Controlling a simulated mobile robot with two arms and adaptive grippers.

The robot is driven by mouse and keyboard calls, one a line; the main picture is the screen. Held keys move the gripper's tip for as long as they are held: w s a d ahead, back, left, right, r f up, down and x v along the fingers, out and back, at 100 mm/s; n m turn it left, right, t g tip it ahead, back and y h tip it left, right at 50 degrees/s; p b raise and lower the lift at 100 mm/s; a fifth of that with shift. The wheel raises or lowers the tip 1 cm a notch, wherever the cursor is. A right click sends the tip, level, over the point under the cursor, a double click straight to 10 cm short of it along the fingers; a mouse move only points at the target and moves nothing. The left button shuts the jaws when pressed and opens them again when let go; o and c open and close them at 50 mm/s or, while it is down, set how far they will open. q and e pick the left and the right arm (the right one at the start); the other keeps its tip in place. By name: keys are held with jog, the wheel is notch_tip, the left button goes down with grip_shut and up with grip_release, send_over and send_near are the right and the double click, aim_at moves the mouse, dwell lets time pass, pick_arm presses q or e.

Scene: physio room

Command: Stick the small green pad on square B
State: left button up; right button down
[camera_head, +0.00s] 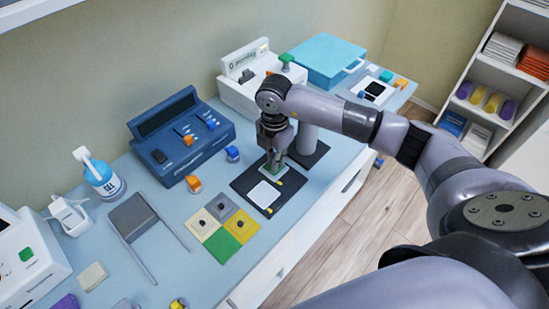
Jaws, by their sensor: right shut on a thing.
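My right gripper (277,162) points down over the dark mat on the bench. It is shut on a small greenish thing that looks like the small green pad (276,166), mostly hidden by the fingers. Small darker marks or pieces show on some squares. I cannot read any letter, so I cannot tell which is square B. My left gripper is not in view.
A blue device (180,140) stands behind, with orange (194,183) and blue (232,153) small pieces before it. A grey post (307,135) stands right of the gripper.

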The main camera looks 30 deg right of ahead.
jog(key=shift+f+b, duration=0.35)
jog(key=shift+f, duration=0.15)
dwell(0.9)
jog(key=shift+s+f, duration=0.15)
jog(key=shift+f, duration=0.1)
dwell(1.5)
jog(key=shift+r, duration=0.25)
dwell(2.2)
jog(key=c, duration=1.6)
grip_release()
jog(key=shift+r, duration=0.2)
jog(key=shift+r+p, duration=2.6)
jog(key=shift+r, duration=0.75)
